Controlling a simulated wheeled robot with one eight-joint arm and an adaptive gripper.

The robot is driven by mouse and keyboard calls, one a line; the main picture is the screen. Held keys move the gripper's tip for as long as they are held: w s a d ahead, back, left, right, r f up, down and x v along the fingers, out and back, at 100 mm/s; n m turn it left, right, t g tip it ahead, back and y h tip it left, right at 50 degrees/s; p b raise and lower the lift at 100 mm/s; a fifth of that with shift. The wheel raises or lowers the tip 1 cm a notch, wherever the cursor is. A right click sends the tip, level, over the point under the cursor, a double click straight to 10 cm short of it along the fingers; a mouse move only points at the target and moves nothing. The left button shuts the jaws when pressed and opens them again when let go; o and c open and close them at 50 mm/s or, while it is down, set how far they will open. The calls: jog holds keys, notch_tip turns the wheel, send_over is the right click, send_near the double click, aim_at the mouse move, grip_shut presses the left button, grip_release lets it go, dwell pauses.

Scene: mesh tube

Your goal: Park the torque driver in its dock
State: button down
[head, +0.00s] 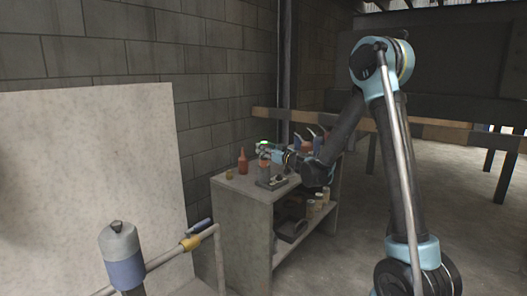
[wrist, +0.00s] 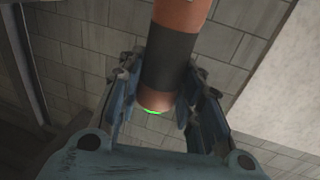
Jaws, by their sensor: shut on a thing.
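The torque driver (wrist: 180,18) is an orange-brown cylinder with a dark grip band and a green ring at its near end. In the wrist view it stands between the two fingers of my gripper (wrist: 163,72), which is shut on its dark band. In the head view my gripper (head: 266,156) is small and sits above the cabinet top, with a bit of green showing at the driver (head: 263,142). Below it, a dark base with a grey upright part (head: 271,183) stands on the cabinet top and looks like the dock. I cannot tell whether driver and dock touch.
The grey cabinet (head: 240,215) also carries a red bottle (head: 242,162) and a small yellow item (head: 229,174). Several bottles stand behind my wrist. Cans (head: 318,201) and a dark bin (head: 292,229) are on its lower shelf. A pale panel (head: 85,170) and pipe (head: 165,257) stand left.

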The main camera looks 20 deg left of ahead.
jog(key=shift+f, duration=0.25)
jog(key=c, duration=1.1)
grip_release()
jog(key=shift+o, duration=0.2)
jog(key=shift+s+d, duration=0.1)
jog(key=s+d+g+h, duration=0.3)
jog(key=s+d, duration=1.3)
jog(key=d, duration=0.5)
jog(key=s+d+f+m+g+h, duration=0.1)
jog(key=s+d+f+m+h, duration=0.2)
jog(key=s+d, duration=0.5)
jog(key=s+d+f+m+g+h, duration=0.2)
jog(key=s+d+f+m+h, duration=0.2)
jog(key=s+d, duration=0.5)
jog(key=s+d+f+m+g+h, duration=0.2)
jog(key=s+d+f+h, duration=0.3)
jog(key=d, duration=0.7)
jog(key=s+f+m, duration=0.1)
jog(key=s+f, duration=0.1)
jog(key=s, duration=0.1)
jog(key=shift+s+d+f+m, duration=0.15)
jog(key=shift+s+d+m, duration=0.05)
jog(key=shift+m, duration=0.2)
